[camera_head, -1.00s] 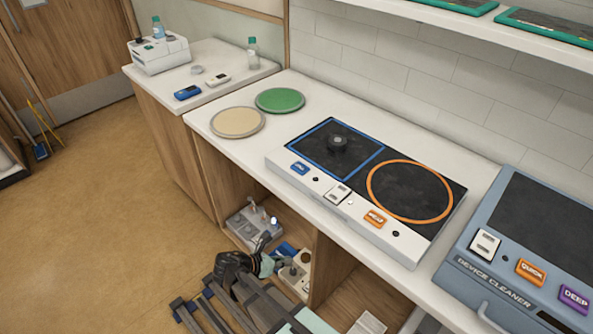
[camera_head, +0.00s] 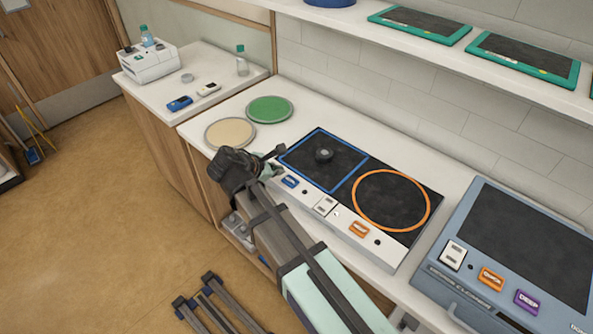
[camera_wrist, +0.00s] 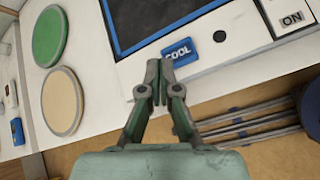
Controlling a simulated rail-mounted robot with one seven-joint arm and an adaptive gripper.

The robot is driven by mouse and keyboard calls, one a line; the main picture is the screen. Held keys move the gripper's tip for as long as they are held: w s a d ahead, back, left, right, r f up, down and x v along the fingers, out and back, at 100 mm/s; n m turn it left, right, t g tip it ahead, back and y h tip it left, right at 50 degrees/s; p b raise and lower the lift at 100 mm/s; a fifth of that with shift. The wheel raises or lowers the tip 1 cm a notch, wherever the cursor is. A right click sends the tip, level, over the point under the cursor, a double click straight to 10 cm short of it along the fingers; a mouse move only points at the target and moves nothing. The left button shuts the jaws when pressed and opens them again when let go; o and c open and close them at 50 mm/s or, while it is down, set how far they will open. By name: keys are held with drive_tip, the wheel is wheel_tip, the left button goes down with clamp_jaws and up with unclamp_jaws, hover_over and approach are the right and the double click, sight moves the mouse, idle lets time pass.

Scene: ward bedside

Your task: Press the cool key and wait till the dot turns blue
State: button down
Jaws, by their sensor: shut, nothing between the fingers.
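The blue cool key (camera_head: 290,181) is on the front left of the white two-zone plate unit (camera_head: 385,252); in the wrist view the key (camera_wrist: 178,50) reads COOL. A dark dot (camera_head: 305,192) is just right of the key, and it looks dark in the wrist view (camera_wrist: 220,36) too, not blue. My gripper (camera_head: 277,160) is shut and empty at the unit's left front corner. In the wrist view its fingertips (camera_wrist: 158,75) are just left of and below the key; I cannot tell if they touch the unit. A dark round knob-like object (camera_head: 323,155) stands in the blue-outlined square.
A white ON switch (camera_head: 325,206) and an orange key (camera_head: 359,229) are further right on the same front strip. A beige disc (camera_head: 230,133) and a green disc (camera_head: 270,109) lie to the left. The blue-grey device cleaner (camera_head: 510,250) stands at right, below a shelf (camera_head: 430,55).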

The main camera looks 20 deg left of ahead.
drive_tip(key=w+d+r+m+p, duration=0.1)
drive_tip(key=w+d+r+m, duration=0.1)
drive_tip(key=r, duration=0.3)
drive_tip(key=shift+w+d+r+m+y, duration=0.3)
drive_tip(key=shift+d+r, duration=0.05)
drive_tip(key=shift+d, duration=0.15)
drive_tip(key=shift+f, duration=0.1)
drive_tip(key=b, duration=0.5)
hover_over(289, 182)
wheel_tip(289, 182, down, 7)
drive_tip(key=shift+w+r, duration=0.1)
drive_tip(key=shift+f, duration=0.9)
drive_tip(key=shift+f, duration=0.2)
drive_tip(key=shift+f, duration=0.25)
